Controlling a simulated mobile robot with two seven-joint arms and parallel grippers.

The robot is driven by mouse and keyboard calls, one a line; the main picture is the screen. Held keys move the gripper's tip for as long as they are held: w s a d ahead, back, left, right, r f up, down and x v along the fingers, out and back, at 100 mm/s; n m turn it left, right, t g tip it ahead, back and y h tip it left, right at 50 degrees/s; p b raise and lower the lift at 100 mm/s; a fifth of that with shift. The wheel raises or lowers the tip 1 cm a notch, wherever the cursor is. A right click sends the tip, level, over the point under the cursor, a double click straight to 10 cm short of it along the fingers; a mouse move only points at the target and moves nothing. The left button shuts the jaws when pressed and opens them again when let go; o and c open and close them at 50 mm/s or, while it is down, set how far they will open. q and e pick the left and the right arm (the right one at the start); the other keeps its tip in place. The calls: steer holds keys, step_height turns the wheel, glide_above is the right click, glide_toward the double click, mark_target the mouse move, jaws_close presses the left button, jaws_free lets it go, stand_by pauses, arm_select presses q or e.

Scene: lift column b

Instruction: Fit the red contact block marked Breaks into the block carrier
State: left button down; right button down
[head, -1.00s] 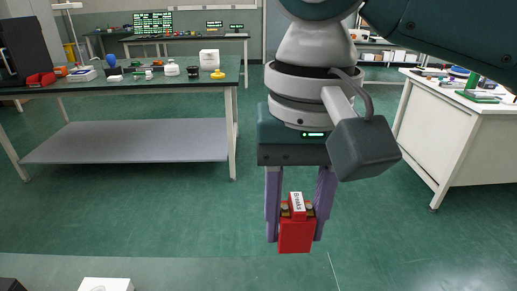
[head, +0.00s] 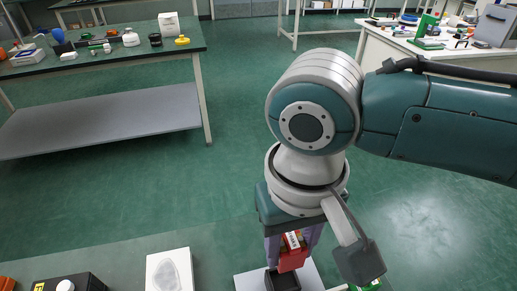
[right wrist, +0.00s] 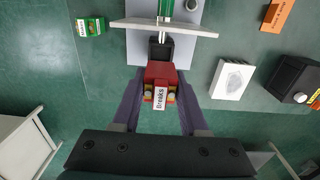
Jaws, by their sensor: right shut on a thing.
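My right gripper (head: 292,240) is shut on the red contact block (head: 293,260), its white label reading Breaks. In the right wrist view the block (right wrist: 161,75) sits between the two purple fingers (right wrist: 160,100), label toward the camera. A black holder (head: 283,281), which looks like the block carrier, stands on a light grey plate (head: 249,281) below the block. The holder (right wrist: 160,49) shows just beyond the block in the right wrist view. I cannot tell whether block and holder touch. My left gripper is not in view.
A light bar (right wrist: 190,31) crosses above the plate. A green block (right wrist: 90,27) lies left of the plate in the right wrist view. A white box (head: 170,271) and a black box (head: 70,284) stand left of the plate in the head view. Worktop between them is bare.

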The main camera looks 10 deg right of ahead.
steer(key=shift+r+p, duration=0.2)
steer(key=shift+p, duration=0.15)
step_height(320, 180, down, 4)
steer(key=b, duration=0.2)
steer(key=shift+r+b, duration=0.25)
steer(key=shift+b, duration=0.05)
steer(key=shift+f+b, duration=0.75)
steer(key=shift+f, duration=0.5)
steer(key=shift+f, duration=0.1)
steer(key=shift+f, duration=0.5)
steer(key=shift+f, duration=0.1)
steer(key=shift+f, duration=0.35)
